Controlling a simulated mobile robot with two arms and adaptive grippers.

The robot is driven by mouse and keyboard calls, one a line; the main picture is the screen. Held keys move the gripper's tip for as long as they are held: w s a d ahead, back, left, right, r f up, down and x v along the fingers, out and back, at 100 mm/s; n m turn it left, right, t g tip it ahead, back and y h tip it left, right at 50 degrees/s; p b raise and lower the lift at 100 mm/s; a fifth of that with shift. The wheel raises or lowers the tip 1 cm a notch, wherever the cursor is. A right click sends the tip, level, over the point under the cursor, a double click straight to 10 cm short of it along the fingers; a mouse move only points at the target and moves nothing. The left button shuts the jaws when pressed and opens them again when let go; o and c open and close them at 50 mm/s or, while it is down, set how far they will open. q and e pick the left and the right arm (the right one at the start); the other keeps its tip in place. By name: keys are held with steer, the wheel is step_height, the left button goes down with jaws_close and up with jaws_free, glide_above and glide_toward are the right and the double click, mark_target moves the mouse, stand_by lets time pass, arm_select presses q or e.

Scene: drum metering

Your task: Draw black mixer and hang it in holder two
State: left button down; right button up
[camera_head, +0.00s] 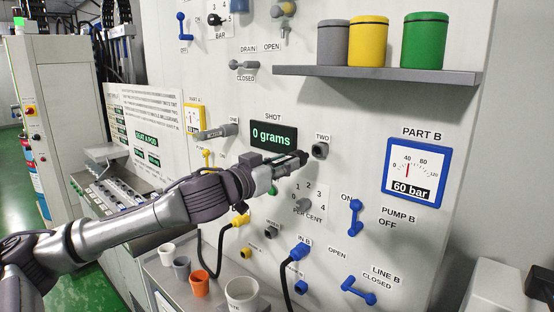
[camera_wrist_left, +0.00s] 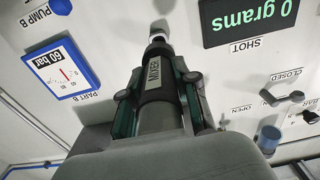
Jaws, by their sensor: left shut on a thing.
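The black mixer (camera_wrist_left: 158,88) is a dark cylinder with a MIXER label and a grey lower part. My left gripper (camera_wrist_left: 158,110) is shut around it, one finger on each side. In the head view my left gripper (camera_head: 285,166) is in front of the panel, just below and right of the shot display. Holder two (camera_head: 320,150) is a dark square fitting under the TWO label, just right of the gripper's tip. In the wrist view the mixer's far end points at a pale round fitting (camera_wrist_left: 158,28); I cannot tell if they touch. My right gripper is not in view.
Holder one (camera_head: 214,132) carries a grey cylinder left of the display (camera_head: 273,136). A shelf (camera_head: 380,74) with grey, yellow and green canisters juts out above. Below are a dial (camera_head: 304,204), blue valve levers (camera_head: 355,218), hoses and several cups on a bench.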

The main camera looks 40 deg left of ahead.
mark_target(302, 156)
arm_select(q)
steer(key=shift+w+d+r+p, duration=0.1)
steer(key=shift+w+p, duration=0.8)
steer(key=shift+w, duration=0.6)
steer(key=shift+w, duration=0.3)
stand_by(0.6)
steer(key=shift+w+d+p, duration=0.2)
steer(key=shift+w+p, duration=1.35)
steer(key=shift+w, duration=0.1)
steer(key=c, duration=0.8)
jaws_free()
